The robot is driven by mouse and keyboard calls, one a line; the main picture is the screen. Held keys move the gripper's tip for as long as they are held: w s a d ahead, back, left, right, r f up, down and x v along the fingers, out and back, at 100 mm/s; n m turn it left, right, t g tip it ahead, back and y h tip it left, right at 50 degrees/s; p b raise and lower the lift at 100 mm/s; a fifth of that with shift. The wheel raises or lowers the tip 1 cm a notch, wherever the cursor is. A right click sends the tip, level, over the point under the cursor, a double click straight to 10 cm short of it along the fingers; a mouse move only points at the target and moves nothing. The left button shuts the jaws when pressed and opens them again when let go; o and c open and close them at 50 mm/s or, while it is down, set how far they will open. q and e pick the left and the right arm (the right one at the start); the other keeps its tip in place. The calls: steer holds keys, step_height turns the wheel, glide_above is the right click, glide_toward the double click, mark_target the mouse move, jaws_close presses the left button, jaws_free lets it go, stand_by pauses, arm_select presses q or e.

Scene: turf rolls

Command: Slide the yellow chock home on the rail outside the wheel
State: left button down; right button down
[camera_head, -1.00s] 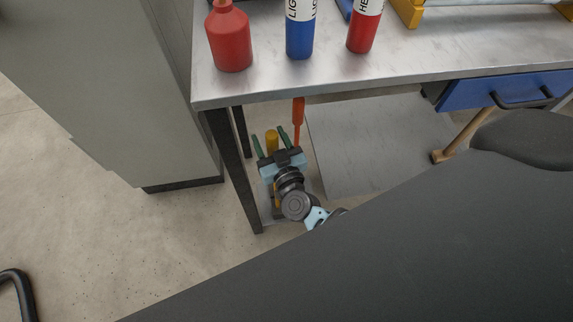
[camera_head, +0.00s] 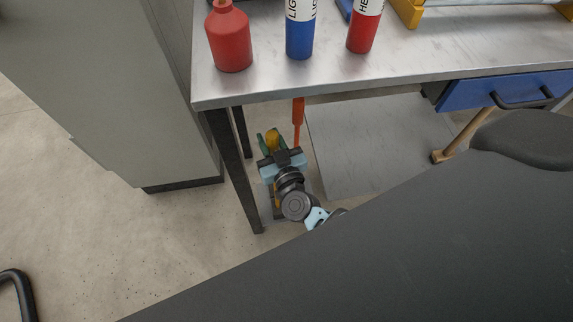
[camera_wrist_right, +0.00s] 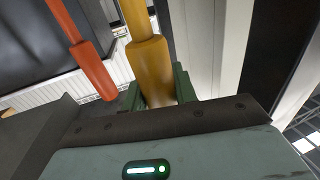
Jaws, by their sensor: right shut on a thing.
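My right gripper (camera_head: 272,140) is low beside the bench's dark leg, under the bench's front edge. Its green fingers are shut on a yellow, rounded, handle-like piece (camera_head: 272,145). In the right wrist view the yellow piece (camera_wrist_right: 150,65) stands between the fingers (camera_wrist_right: 160,95) and runs on upward as a narrower yellow shaft. Its far end is out of that view. I cannot tell whether this piece is the chock. No rail or wheel can be made out. My left gripper is not in view.
An orange-red handle (camera_head: 298,112) stands close right of the gripper; it also shows in the wrist view (camera_wrist_right: 92,62). The metal bench (camera_head: 400,65) is overhead, its leg (camera_head: 230,160) to the left. A grey cabinet (camera_head: 110,90) stands further left. Bare floor (camera_head: 130,240) lies in front.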

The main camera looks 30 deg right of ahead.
mark_target(275, 132)
stand_by(0.5)
steer(key=shift+r, duration=0.15)
steer(key=shift+w, duration=0.1)
steer(key=shift+r, duration=0.15)
step_height(275, 132, up, 2)
steer(key=shift+p, duration=0.65)
steer(key=shift+r+p, duration=0.45)
steer(key=shift+r, duration=0.3)
steer(key=shift+s+d+f, duration=0.1)
steer(key=shift+s+d, duration=0.4)
steer(key=shift+s, duration=0.2)
steer(key=s+d+r, duration=0.1)
steer(key=s+d, duration=0.7)
steer(key=s, duration=0.3)
steer(key=shift+s+d+r+p, duration=0.15)
steer(key=shift+s+r+p, duration=0.05)
steer(key=shift+s+p, duration=0.2)
